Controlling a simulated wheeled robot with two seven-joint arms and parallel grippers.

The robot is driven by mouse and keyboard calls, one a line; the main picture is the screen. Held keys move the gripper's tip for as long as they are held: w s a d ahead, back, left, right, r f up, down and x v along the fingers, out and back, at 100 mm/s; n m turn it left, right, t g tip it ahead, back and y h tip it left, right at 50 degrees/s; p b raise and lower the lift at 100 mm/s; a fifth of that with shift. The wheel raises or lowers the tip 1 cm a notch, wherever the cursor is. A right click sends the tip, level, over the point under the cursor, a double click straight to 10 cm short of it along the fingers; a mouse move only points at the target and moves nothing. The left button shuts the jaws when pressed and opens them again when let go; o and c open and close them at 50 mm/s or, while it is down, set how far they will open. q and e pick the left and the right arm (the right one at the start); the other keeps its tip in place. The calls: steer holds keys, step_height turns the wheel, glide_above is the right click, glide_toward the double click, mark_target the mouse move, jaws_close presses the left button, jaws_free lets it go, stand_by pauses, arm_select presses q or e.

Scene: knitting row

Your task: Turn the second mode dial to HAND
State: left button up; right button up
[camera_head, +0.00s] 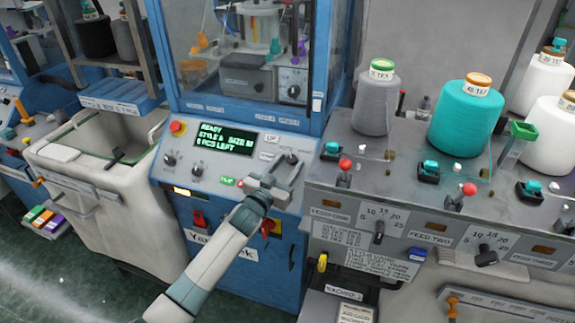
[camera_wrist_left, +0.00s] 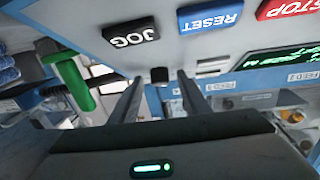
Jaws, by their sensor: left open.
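The blue machine's control panel (camera_head: 215,185) carries two small dark dials, a left one (camera_head: 169,160) and a right one (camera_head: 197,170), below its green-lit display. Another dark knob (camera_head: 291,158) sits at the panel's right end. Labels at the dials are too small to read, so I cannot tell which is the mode dial or its setting. My left gripper (camera_head: 284,172) is open at the panel's right end, close to that knob. In the left wrist view a small dark knob (camera_wrist_left: 157,75) shows between the open fingers; contact is unclear. My right gripper is not in view.
A red button (camera_head: 177,127) sits at the panel's upper left. JOG (camera_wrist_left: 130,34), RESET (camera_wrist_left: 210,17) and STOP (camera_wrist_left: 290,8) buttons lie near the fingers. A green lever (camera_wrist_left: 75,83) stands to their left. The yarn-feed cabinet (camera_head: 400,215) stands close on the right.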

arm_select(q)
steer(key=c, duration=1)
steer(key=shift+c, duration=0.2)
